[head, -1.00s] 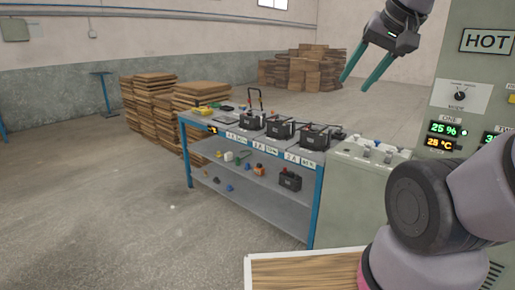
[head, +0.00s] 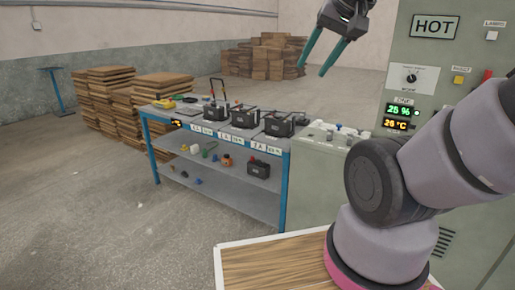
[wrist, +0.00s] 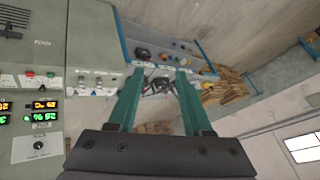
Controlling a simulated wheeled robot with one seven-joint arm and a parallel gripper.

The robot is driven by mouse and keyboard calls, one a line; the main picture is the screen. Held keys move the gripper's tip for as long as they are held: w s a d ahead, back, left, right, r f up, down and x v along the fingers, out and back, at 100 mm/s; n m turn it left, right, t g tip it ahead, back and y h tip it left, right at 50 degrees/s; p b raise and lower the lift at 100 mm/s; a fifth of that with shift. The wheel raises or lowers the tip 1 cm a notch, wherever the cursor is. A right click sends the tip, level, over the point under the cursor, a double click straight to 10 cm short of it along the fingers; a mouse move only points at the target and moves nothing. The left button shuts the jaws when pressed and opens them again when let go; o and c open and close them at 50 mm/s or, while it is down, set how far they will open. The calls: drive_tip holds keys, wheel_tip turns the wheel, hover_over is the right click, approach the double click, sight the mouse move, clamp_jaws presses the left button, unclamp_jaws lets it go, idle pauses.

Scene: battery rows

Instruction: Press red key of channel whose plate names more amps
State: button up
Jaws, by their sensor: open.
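A tall grey-green cabinet (head: 385,72) stands at the right with a HOT sign. Its channel ONE displays (head: 398,117) read 25 % and 26 °C. My arm covers the panel right of and below them. In the wrist view the cabinet shows upside down at the left, with a red key (wrist: 29,74) and a green key (wrist: 51,74) near several lit displays (wrist: 40,110). No amp plate on the cabinet is readable. Small plates (head: 259,147) on the bench edge carry "A" marks, their figures hard to read. My gripper (head: 313,69) is open and empty, raised left of the cabinet.
A blue-legged bench (head: 285,190) holds black batteries (head: 245,117) and small items on two levels. A low grey cabinet (head: 313,165) stands between bench and tall cabinet. A wooden top (head: 270,268) is at the front. Pallet stacks (head: 105,95) stand behind; floor at left is clear.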

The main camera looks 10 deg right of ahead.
clamp_jaws()
idle(1.6)
